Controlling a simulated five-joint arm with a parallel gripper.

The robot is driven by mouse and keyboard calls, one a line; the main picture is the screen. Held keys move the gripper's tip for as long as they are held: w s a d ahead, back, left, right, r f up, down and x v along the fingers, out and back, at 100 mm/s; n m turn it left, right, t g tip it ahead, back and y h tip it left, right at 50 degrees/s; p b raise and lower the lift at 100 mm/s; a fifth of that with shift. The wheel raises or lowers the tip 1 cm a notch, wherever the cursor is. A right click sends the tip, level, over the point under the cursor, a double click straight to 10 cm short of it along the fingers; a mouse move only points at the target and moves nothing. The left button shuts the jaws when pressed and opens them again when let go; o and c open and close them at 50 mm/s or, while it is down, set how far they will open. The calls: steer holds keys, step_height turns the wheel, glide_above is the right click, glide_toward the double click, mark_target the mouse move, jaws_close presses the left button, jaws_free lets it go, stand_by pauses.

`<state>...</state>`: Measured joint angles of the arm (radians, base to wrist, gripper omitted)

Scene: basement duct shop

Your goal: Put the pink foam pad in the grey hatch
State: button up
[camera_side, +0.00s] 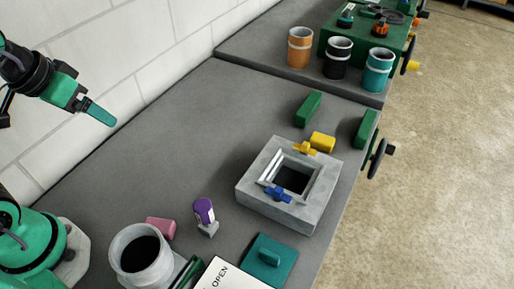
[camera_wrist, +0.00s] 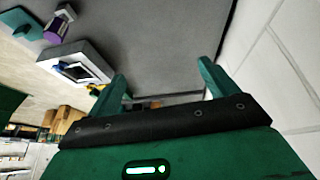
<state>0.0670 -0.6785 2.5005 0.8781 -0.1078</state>
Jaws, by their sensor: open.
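The pink foam pad (camera_side: 161,228) is a small block lying on the grey bench, just behind a pale round collar that partly hides it. I cannot make it out in the wrist view. The grey hatch (camera_side: 257,207) is a square frame with a dark opening, with a yellow latch and a blue latch on its rim. It also shows at the upper left of the wrist view (camera_wrist: 62,49). My gripper (camera_side: 101,113) is raised at the upper left of the side view, well away from pad and hatch. In the wrist view its green fingers (camera_wrist: 163,80) are apart with nothing between them.
Yellow (camera_side: 323,141) and green (camera_side: 308,109) blocks lie beyond the hatch. The bench along the wall is clear.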

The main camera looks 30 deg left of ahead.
steer(key=d+f+n+g, duration=0.2)
steer(key=d+f+g, duration=0.1)
steer(key=d+f, duration=0.4)
steer(key=n+g, duration=0.2)
glide_above(160, 219)
step_height(160, 219, down, 8)
steer(key=shift+s+a+r, duration=0.1)
steer(key=shift+f, duration=1.35)
steer(key=shift+f, duration=0.15)
steer(key=shift+f, duration=2.45)
